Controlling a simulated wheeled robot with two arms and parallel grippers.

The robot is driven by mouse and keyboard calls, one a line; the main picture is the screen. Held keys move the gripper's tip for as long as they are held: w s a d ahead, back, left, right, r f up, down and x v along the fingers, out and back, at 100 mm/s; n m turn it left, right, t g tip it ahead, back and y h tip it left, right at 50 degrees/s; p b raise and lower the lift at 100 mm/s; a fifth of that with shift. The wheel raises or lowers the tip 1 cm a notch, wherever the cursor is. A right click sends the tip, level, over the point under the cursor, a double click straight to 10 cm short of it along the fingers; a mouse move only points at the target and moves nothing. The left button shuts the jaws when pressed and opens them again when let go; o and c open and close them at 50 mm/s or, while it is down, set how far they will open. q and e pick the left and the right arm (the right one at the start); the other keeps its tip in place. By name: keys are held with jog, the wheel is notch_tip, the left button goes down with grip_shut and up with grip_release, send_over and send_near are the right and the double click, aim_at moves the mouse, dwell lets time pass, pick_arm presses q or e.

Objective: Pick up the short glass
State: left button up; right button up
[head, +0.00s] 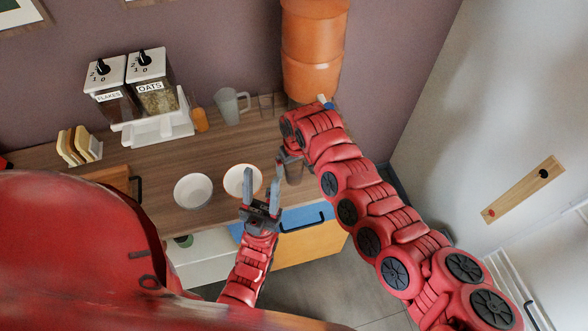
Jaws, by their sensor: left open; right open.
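A small clear glass (266,104) stands at the back of the wooden counter, right of the grey mug. A second glass-like brownish thing (294,171) stands near the counter's front edge, just below my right gripper; I cannot tell clearly what it is. My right gripper (288,156) points down there, partly hidden by its own wrist. It is open, and I cannot tell whether it touches that thing. My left gripper (263,180) is open and empty, its fingers pointing up in the picture, in front of the right-hand bowl.
Two white bowls (193,191) (242,181) sit near the counter's front edge. A grey mug (229,107), an orange bottle (200,119), cereal dispensers (151,88) and a bread holder (78,146) line the back. A large orange cylinder (313,50) stands behind. The middle counter is clear.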

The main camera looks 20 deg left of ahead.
jog(key=shift+a+f, duration=0.1)
jog(key=shift+f, duration=0.8)
jog(key=shift+w+f, duration=0.2)
jog(key=shift+f, duration=0.2)
jog(key=shift+c, duration=0.2)
jog(key=c, duration=1.4)
jog(key=shift+r, duration=0.25)
